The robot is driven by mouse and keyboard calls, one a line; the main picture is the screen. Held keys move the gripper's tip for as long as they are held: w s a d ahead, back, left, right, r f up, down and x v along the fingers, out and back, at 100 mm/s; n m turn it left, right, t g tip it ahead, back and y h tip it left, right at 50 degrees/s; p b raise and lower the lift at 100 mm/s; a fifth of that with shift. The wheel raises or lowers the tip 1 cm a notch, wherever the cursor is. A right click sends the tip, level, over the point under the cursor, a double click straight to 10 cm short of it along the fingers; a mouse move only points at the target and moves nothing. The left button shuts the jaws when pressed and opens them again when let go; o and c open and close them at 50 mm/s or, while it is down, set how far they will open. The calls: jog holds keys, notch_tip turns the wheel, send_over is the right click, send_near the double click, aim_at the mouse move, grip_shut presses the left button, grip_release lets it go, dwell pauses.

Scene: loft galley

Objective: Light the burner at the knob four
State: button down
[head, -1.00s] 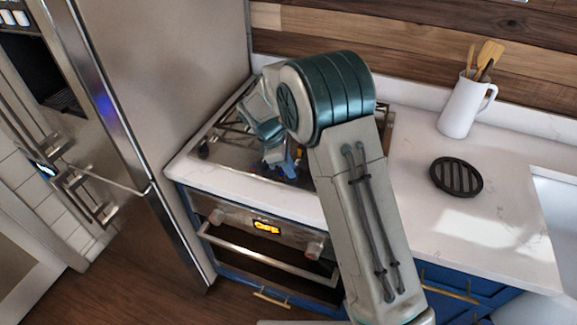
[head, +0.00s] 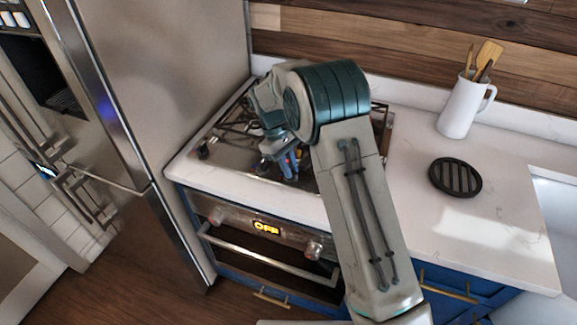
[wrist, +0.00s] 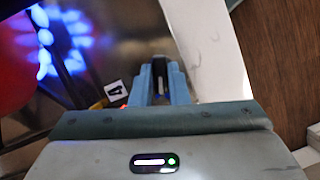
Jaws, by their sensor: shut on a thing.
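My gripper (head: 288,166) is over the front of the cooktop (head: 228,156). In the wrist view its blue fingers (wrist: 159,82) are shut on a dark knob (wrist: 160,68), mostly hidden between them. A small white label with a 4 (wrist: 116,91) lies just left of the fingers. A ring of blue flames (wrist: 58,42) burns at the upper left of the wrist view. My arm hides much of the cooktop in the head view.
An oven (head: 268,250) with an OFF display is below the cooktop. A tall fridge (head: 165,100) stands close at left. A black round trivet (head: 455,176) and a white utensil jug (head: 462,108) stand on the counter (head: 420,215) at right.

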jog(key=shift+w+m+g+y, duration=0.1)
jog(key=shift+m+g+y, duration=0.25)
jog(key=shift+m, duration=0.75)
jog(key=shift+r, duration=0.1)
jog(key=c, duration=1.4)
grip_release()
jog(key=b+v, duration=0.1)
jog(key=v, duration=1.2)
jog(key=shift+r, duration=0.35)
jog(key=shift+w+a, duration=0.1)
